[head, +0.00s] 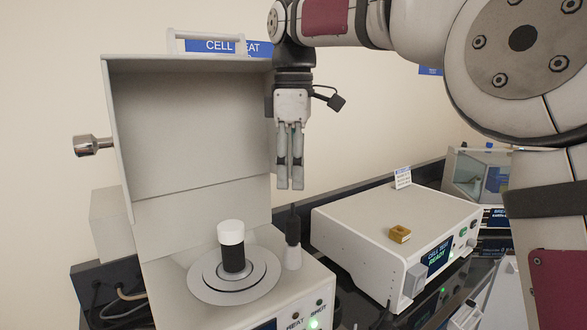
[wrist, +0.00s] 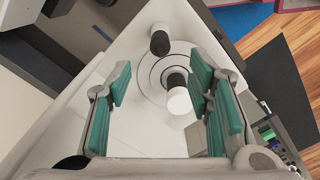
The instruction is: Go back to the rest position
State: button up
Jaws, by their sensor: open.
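My gripper (head: 290,186) hangs fingers-down in the air above the heating unit, in front of its raised lid (head: 190,130). In the head view its fingers look close together from the side. In the wrist view the green-padded fingers (wrist: 163,105) stand wide apart with nothing gripped between them. A dark vial with a white cap (head: 231,234) stands upright on the round ringed plate (head: 212,290), below and left of my gripper. The vial also shows in the wrist view (wrist: 179,101), well below the fingers.
A black-topped piece with a white base (head: 292,240) stands beside the plate. A white cell-test box (head: 350,225) with a small brass-coloured block (head: 400,233) on top is at right. A metal knob (head: 92,146) sticks out left of the lid. A clear-fronted case (head: 475,175) stands farther back.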

jog(key=s+d+f+m+t+b, duration=0.2)
jog(key=s+d+f+m+t, duration=0.1)
jog(key=s+d+m, duration=0.8)
jog(key=s+d+f+m+t, duration=0.1)
jog(key=s+d+f+m, duration=0.1)
jog(key=s+f, duration=0.3)
jog(key=s+d+f+m+t+b, duration=0.1)
jog(key=s+d+f+m, duration=0.2)
jog(key=s+d+f, duration=0.2)
jog(key=shift+s+f+t, duration=0.3)
jog(key=shift+s+f, duration=0.2)
jog(key=shift+s, duration=0.25)
dwell(0.6)
